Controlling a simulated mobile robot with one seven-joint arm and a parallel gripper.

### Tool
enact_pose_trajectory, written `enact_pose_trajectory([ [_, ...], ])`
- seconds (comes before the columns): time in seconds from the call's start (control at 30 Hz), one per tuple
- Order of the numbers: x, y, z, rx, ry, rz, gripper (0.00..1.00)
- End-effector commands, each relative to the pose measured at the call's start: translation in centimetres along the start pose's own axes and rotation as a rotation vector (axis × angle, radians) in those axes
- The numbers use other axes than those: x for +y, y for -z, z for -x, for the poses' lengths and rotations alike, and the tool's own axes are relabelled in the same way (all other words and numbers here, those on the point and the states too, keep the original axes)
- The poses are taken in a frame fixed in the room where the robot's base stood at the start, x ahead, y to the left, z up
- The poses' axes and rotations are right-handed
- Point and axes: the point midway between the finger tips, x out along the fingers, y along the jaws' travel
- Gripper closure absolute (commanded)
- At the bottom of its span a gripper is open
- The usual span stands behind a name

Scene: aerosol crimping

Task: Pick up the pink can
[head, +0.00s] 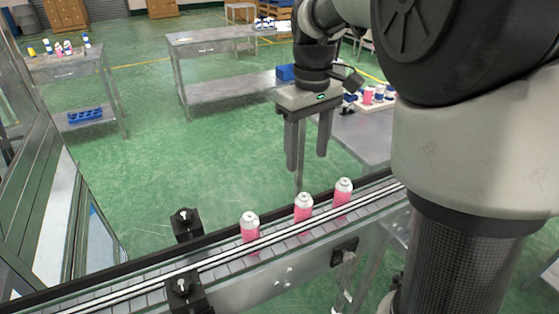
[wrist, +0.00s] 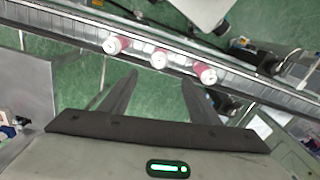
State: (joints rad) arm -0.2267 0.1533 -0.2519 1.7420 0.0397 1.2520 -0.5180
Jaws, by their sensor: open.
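Three pink cans with white tops stand in a row on the conveyor: a left can (head: 250,226), a middle can (head: 303,207) and a right can (head: 343,190) in the head view. The wrist view also shows the row, with one can at the left (wrist: 117,45), one in the middle (wrist: 159,59) and one at the right (wrist: 206,74). My gripper (head: 307,165) is open and empty, fingers pointing down, above and beyond the middle and right cans in the head view. In the wrist view its fingertips (wrist: 158,78) are apart, short of the row. Which can is meant cannot be told.
The conveyor (head: 100,289) has rails along both sides and black sensor blocks (head: 186,224) left of the cans. A table (head: 365,135) with pink and blue-white items stands behind at the right. Other tables (head: 212,38) stand farther back. Green floor is clear between.

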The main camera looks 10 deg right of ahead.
Motion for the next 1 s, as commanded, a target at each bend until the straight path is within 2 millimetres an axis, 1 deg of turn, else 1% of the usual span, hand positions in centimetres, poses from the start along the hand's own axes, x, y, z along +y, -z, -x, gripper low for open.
enact_pose_trajectory([
  [0.03,-0.1,-0.1,-1.2,-0.005,0.003,0.000,0.44],
  [0.1,-0.1,-0.1,-2.7,-0.005,0.003,-0.001,0.44],
  [0.3,-0.1,-0.2,-7.1,-0.004,0.001,-0.002,0.44],
  [0.4,-0.1,-0.1,-8.9,-0.003,0.001,-0.002,0.44],
  [0.5,0.0,-0.1,-10.2,-0.002,0.001,-0.003,0.44],
  [0.67,0.0,-0.1,-11.1,0.000,0.000,-0.003,0.44],
  [0.73,0.0,-0.1,-11.7,-0.002,0.001,-0.003,0.44],
  [0.9,0.1,-0.1,-14.4,-0.004,0.001,-0.003,0.44],
  [1.0,0.1,0.0,-15.5,-0.002,0.002,-0.003,0.44],
])
